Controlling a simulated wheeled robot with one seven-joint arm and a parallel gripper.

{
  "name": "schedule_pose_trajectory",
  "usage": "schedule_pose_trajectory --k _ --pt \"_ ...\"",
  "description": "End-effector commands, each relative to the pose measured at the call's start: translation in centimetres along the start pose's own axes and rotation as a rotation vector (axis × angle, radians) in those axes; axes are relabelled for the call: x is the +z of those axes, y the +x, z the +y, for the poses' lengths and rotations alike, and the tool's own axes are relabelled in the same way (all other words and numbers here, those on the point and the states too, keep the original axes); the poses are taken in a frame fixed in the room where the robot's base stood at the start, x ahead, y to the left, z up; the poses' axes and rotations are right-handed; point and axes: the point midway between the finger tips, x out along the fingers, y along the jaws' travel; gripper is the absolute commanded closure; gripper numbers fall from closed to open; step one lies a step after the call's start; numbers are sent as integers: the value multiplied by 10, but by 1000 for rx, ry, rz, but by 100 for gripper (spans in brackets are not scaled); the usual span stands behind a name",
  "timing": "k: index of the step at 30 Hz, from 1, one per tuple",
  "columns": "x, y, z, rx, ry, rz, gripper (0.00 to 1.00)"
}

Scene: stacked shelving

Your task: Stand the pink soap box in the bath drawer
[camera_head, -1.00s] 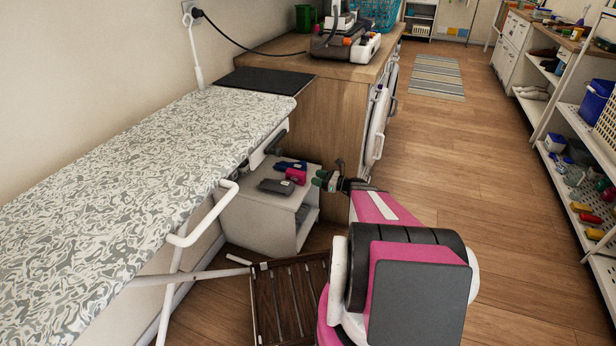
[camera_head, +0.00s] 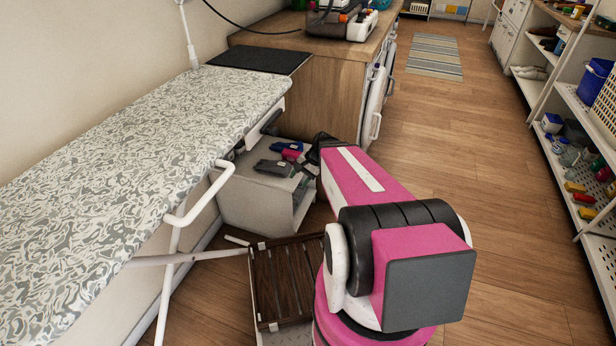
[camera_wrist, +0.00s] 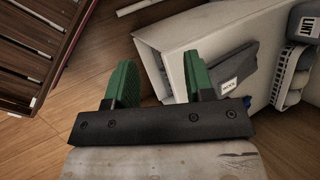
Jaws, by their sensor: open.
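A small pink box (camera_head: 290,155), probably the soap box, lies on top of a low white cabinet (camera_head: 245,203), beside a dark grey item (camera_head: 274,168) and a blue item (camera_head: 288,146). In the wrist view, my gripper (camera_wrist: 160,80) has its green fingers wide apart with nothing between them. The fingers point toward the cabinet's edge (camera_wrist: 175,45). A dark grey labelled item (camera_wrist: 230,82) shows beside the right finger. The pink box is not visible in the wrist view. In the head view my arm hides the gripper's tips. I cannot pick out the bath drawer.
A patterned ironing board (camera_head: 130,150) overhangs the cabinet's left side. A wooden counter (camera_head: 310,85) stands behind. A dark slatted wooden piece (camera_head: 285,280) is on the floor in front. Open floor (camera_head: 435,150) lies right, with white shelving (camera_head: 580,150) beyond.

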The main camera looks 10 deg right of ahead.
Motion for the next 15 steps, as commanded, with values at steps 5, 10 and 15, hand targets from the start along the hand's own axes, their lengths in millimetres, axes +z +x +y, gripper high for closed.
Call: schedule_pose_trajectory --k 5,10,15 --pt "39 -28 15 296 -368 120 51" --pt "50 -48 22 477 -576 174 51" --pt "43 -54 18 528 -665 184 49"
